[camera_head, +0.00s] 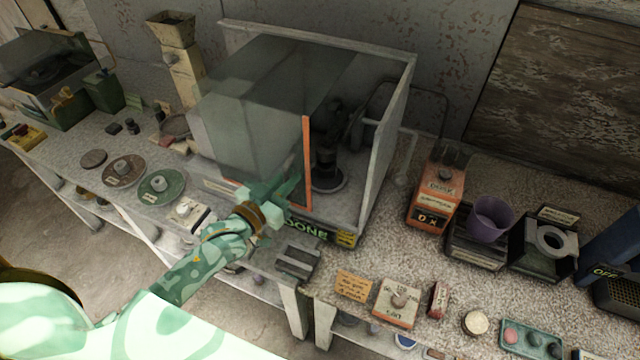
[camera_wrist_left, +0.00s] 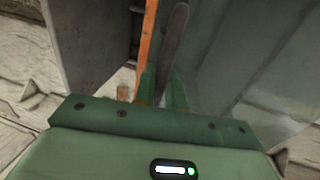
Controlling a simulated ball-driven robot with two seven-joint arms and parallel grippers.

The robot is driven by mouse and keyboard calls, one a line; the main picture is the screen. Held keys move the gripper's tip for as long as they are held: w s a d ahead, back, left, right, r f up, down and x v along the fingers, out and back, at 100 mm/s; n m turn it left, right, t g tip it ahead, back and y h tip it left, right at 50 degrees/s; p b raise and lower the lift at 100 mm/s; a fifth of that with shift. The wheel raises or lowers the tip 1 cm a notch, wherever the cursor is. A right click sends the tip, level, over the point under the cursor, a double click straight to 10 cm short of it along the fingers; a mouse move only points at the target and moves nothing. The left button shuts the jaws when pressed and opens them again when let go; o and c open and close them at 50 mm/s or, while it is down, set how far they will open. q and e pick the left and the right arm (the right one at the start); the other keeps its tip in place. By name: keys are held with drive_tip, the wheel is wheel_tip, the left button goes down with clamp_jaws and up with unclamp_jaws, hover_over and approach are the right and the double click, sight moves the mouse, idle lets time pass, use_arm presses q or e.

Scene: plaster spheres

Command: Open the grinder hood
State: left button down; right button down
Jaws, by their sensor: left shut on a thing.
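The grinder hood (camera_head: 250,115) is a box with smoky clear panels on the bench. Its front panel has an upright orange edge (camera_head: 307,165), and right of that edge the front is open. A dark grinder (camera_head: 330,150) shows inside through the gap. My left gripper (camera_head: 287,190) is at the front panel, just left of the orange edge. In the left wrist view its green fingers (camera_wrist_left: 164,88) are shut around a grey upright handle (camera_wrist_left: 174,42) beside the orange edge (camera_wrist_left: 147,45). My right gripper is out of view.
A lit DONE sign (camera_head: 307,230) sits at the hood's front base. An orange box (camera_head: 436,192) and a purple cup (camera_head: 490,218) stand to the right. Round discs (camera_head: 160,186) lie to the left. A grey block (camera_head: 297,262) lies near the front edge.

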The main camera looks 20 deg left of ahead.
sight(249, 153)
use_arm(q)
drive_tip(key=a, duration=1.3)
drive_tip(key=shift+w, duration=0.25)
drive_tip(key=c, duration=1.6)
unclamp_jaws()
drive_tip(key=shift+o, duration=0.2)
drive_tip(key=v, duration=1.6)
drive_tip(key=shift+s, duration=0.15)
